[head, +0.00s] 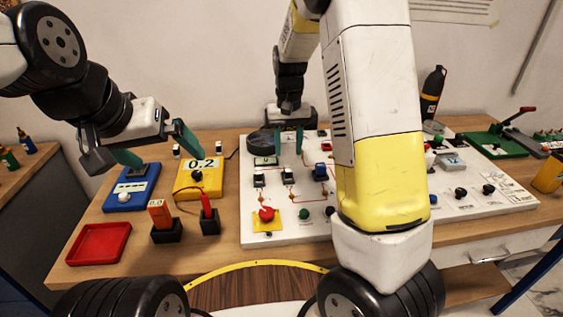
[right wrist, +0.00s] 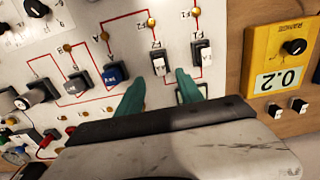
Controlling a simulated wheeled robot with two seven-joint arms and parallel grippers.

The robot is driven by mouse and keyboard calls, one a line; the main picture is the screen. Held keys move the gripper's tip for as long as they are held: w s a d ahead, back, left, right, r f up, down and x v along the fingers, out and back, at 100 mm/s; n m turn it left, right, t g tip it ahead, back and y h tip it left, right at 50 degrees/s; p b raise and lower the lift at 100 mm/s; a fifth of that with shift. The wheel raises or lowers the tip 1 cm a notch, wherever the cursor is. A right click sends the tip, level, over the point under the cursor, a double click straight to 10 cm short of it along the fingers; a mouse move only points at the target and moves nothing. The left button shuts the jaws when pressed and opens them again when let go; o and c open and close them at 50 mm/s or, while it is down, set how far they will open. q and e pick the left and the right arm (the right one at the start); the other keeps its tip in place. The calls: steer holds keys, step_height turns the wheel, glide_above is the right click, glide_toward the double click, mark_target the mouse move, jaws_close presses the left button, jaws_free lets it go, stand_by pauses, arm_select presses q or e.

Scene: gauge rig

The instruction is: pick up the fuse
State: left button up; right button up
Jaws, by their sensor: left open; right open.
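I cannot tell for certain which part is the fuse. On the white circuit board (head: 285,226) sit small black-and-white parts (head: 259,179) and a blue block (head: 320,172). My right gripper (head: 288,143) is open, fingers pointing down over the board's back left part. In the right wrist view its green fingertips (right wrist: 160,76) are apart, just below one black-and-white part (right wrist: 158,63). A second one (right wrist: 202,54) is near the right fingertip, and the blue block (right wrist: 113,74) is to the left. My left gripper (head: 158,148) is open and empty above the blue box.
My right arm hides the board's middle. A green device (head: 504,143) is at right.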

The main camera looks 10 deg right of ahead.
mark_target(288, 168)
step_height(288, 168, down, 7)
steer(key=shift+r, duration=0.2)
jaws_close()
